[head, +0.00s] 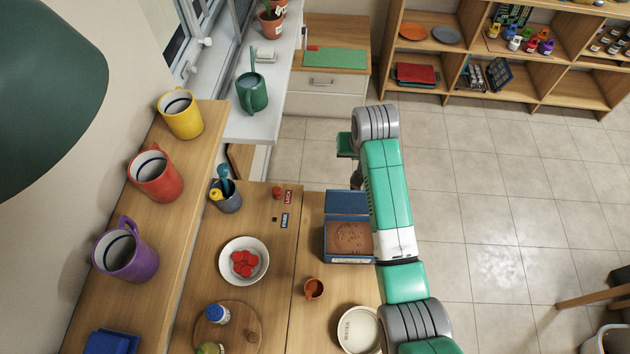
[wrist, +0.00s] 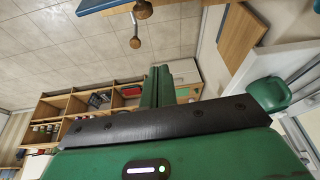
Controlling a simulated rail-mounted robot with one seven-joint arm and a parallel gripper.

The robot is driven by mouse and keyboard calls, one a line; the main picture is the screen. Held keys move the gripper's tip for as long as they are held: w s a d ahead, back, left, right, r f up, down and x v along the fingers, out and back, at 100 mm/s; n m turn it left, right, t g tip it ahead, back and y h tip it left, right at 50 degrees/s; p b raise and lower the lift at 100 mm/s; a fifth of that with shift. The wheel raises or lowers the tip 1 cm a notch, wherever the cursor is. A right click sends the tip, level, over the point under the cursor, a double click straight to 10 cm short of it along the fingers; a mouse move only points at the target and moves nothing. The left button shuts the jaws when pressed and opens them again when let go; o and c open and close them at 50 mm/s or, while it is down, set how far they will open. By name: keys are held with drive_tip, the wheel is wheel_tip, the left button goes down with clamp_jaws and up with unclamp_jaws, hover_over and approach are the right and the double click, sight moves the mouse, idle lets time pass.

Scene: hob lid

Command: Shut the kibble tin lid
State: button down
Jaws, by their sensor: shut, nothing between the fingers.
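The kibble tin (head: 349,258) is a blue box filled with brown kibble, on the wooden counter in the head view. Its blue lid (head: 347,203) stands open at the tin's far side. My gripper (head: 356,182) is beyond the lid, partly hidden by my arm, which also passes along the tin's right side. In the wrist view my gripper's fingers (wrist: 164,86) are together with nothing between them. A blue edge (wrist: 95,5) shows at the top of the wrist view; I cannot tell whether it is the lid.
A small brown jug (head: 314,289) and a white water bowl (head: 359,329) stand on the near side of the tin. A bowl of red pieces (head: 244,261) and a pen cup (head: 226,196) are to the left. Open floor lies to the right.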

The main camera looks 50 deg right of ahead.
sight(354, 198)
drive_tip(key=s+b+x, duration=0.1)
drive_tip(key=b+x, duration=0.1)
drive_tip(key=x, duration=0.9)
drive_tip(key=shift+s+a+r+p, duration=0.2)
drive_tip(key=shift+s+a+p, duration=0.6)
drive_tip(key=shift+s+a, duration=0.7)
drive_tip(key=shift+w+a, duration=0.1)
drive_tip(key=shift+a, duration=0.05)
